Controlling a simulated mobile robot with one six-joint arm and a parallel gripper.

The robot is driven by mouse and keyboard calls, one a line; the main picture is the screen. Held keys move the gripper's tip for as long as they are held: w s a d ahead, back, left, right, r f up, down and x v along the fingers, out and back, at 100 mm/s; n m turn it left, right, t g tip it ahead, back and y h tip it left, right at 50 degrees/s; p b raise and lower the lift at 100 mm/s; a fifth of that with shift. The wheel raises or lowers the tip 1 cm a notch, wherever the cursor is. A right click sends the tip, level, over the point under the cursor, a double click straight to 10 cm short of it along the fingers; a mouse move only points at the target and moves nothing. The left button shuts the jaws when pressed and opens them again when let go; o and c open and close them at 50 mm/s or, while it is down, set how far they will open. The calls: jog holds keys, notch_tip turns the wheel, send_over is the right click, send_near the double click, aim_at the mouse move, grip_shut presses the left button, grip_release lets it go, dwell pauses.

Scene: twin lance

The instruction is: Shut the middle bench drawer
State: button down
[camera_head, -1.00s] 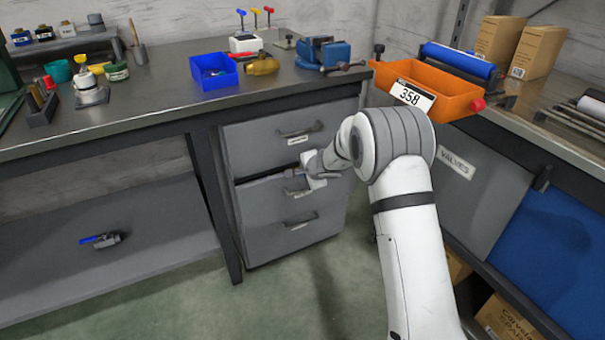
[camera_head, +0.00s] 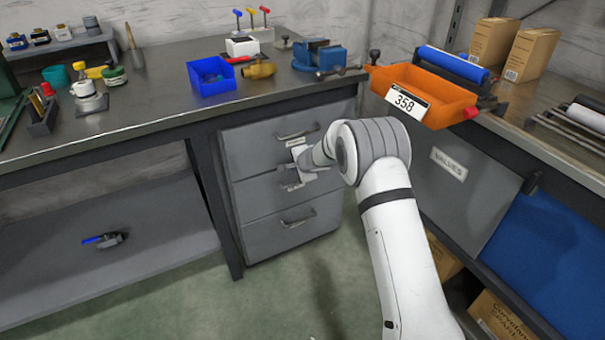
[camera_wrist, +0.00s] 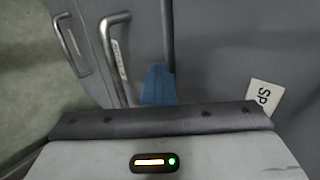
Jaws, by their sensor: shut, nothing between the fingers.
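The middle bench drawer (camera_head: 262,198) is a grey front between the top drawer (camera_head: 250,150) and the bottom drawer (camera_head: 265,238). In the head view it looks flush or nearly flush with them. Its bar handle (camera_wrist: 117,62) shows in the wrist view, left of my gripper. My gripper (camera_wrist: 158,85) is shut and empty, its blue fingertips close to the drawer front beside a dark seam (camera_wrist: 167,35). I cannot tell whether they touch it. In the head view my gripper (camera_head: 289,182) partly hides the middle handle.
The bench top (camera_head: 150,105) above holds a blue bin (camera_head: 211,76) and a vise (camera_head: 318,55). An orange bin (camera_head: 425,95) sits on the right-hand bench. The floor (camera_head: 290,290) in front of the drawers is clear.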

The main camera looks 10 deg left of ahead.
jog(key=shift+d+f+b, duration=0.2)
jog(key=shift+b, duration=0.55)
jog(key=s+d+r+n+g+p, duration=0.15)
jog(key=s+d+r+p, duration=0.3)
jog(key=s+r, duration=0.45)
jog(key=s+d+r+n+p, duration=0.25)
jog(key=s+d+r, duration=0.35)
jog(key=r, duration=0.6)
jog(key=s+d+r+n+p, duration=0.2)
jog(key=s+d+r+p, duration=0.25)
jog(key=s+r, duration=0.45)
jog(key=s+d+r+n+g+h+p, duration=0.1)
jog(key=s+d+r+n+h+p, duration=0.1)
jog(key=s+d+r+p, duration=0.5)
jog(key=s+d+r+n+g+h+p, duration=0.2)
jog(key=s+d+r+p, duration=0.6)
jog(key=s, duration=0.8)
jog(key=d+r+h, duration=0.1)
jog(key=d, duration=0.1)
jog(key=shift+d+h, duration=0.4)
jog(key=c, duration=2.1)
grip_release()
jog(key=shift+s, duration=0.1)
jog(key=shift+c, duration=0.2)
